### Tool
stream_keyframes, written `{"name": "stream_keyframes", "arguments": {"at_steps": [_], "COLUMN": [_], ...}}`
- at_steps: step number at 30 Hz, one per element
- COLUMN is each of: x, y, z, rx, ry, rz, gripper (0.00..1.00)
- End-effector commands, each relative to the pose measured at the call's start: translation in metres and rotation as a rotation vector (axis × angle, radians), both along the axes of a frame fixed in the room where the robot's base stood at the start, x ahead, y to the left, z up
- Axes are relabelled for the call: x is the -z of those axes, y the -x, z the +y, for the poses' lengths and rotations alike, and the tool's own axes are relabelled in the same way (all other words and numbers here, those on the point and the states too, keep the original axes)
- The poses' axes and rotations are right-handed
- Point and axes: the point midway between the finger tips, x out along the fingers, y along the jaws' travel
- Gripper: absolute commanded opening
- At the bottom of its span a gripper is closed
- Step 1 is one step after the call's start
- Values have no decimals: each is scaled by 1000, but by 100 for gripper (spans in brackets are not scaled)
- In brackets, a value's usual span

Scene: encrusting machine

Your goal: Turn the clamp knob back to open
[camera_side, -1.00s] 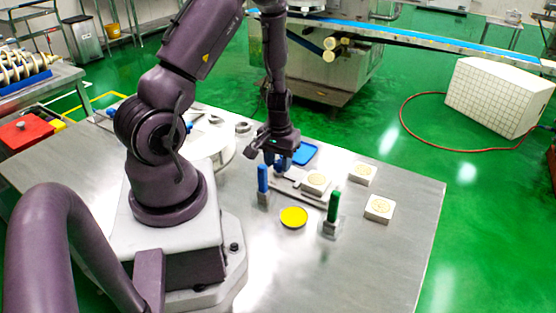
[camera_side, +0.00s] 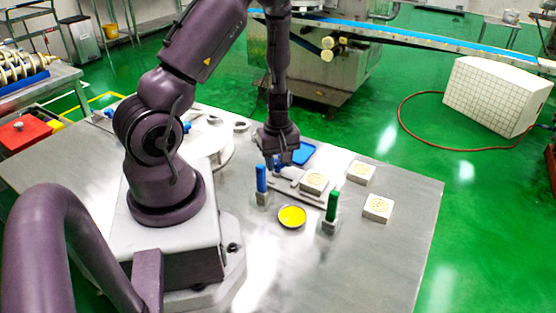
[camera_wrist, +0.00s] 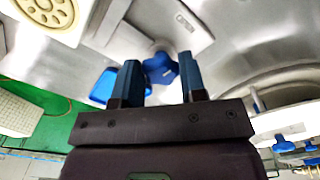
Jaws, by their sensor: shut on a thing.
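The clamp knob (camera_wrist: 160,68) is blue and lobed. In the wrist view it shows between the tips of my two dark blue fingers. My gripper (camera_side: 279,161) points down at the clamp and is shut on the knob. In the side view the fingers mostly hide the knob. The clamp's metal plate (camera_side: 285,185) runs from under my gripper toward a pale block (camera_side: 314,182) with a round stamped pattern. The block also shows at the top left of the wrist view (camera_wrist: 48,12).
A blue tray (camera_side: 304,150) lies just behind my gripper. A blue-handled tool (camera_side: 261,178) and a green-handled tool (camera_side: 333,205) stand upright in front, with a yellow dish (camera_side: 292,216) between them. Two more pale blocks (camera_side: 361,172) (camera_side: 377,207) lie to the right. The table's front right is clear.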

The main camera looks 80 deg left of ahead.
Motion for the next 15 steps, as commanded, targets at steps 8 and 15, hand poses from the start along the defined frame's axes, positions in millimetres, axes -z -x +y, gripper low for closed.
{"name": "stream_keyframes", "arguments": {"at_steps": [8, 15], "x": [-1, -1], "y": [-1, -1], "z": [0, 1], "rx": [-64, -74], "ry": [-1, -1], "rz": [-1, -1], "gripper": [15, 15]}}
